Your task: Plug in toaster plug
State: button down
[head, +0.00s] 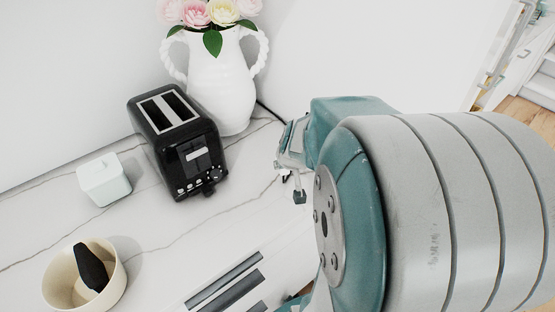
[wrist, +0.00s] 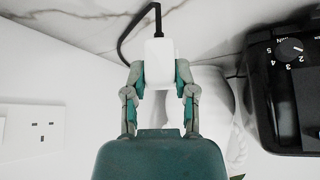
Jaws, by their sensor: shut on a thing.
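In the wrist view, my gripper (wrist: 159,84) is shut on a white toaster plug (wrist: 159,58), with one finger on each side. A black cord (wrist: 122,44) loops from the plug. A white wall socket (wrist: 42,131) with dark slots is at the left, apart from the plug. The black toaster (head: 182,145) stands on the counter in the head view, and its side with a dial shows at the right of the wrist view (wrist: 287,82). In the head view, my gripper (head: 287,158) is right of the toaster, and the plug cannot be made out there.
A white vase (head: 220,85) with flowers stands behind the toaster, close to my gripper. A white lidded box (head: 104,181) and a cream bowl (head: 113,285) holding a dark object (head: 92,268) are at the left. The marble counter (head: 165,226) is clear in front of the toaster.

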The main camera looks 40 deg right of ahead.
jog(key=d+r+m+g+h, duration=0.4)
jog(key=d+r+m+g, duration=0.2)
jog(key=d+m, duration=0.3)
jog(key=m, duration=0.4)
jog(key=shift+s+d+r, duration=0.15)
jog(key=shift+d+r, duration=0.1)
jog(key=shift+d, duration=0.1)
dwell(0.6)
jog(key=shift+d, duration=0.1)
jog(key=shift+d, duration=2.8)
jog(key=shift+d, duration=0.55)
dwell(0.4)
jog(key=shift+c, duration=1.7)
grip_release()
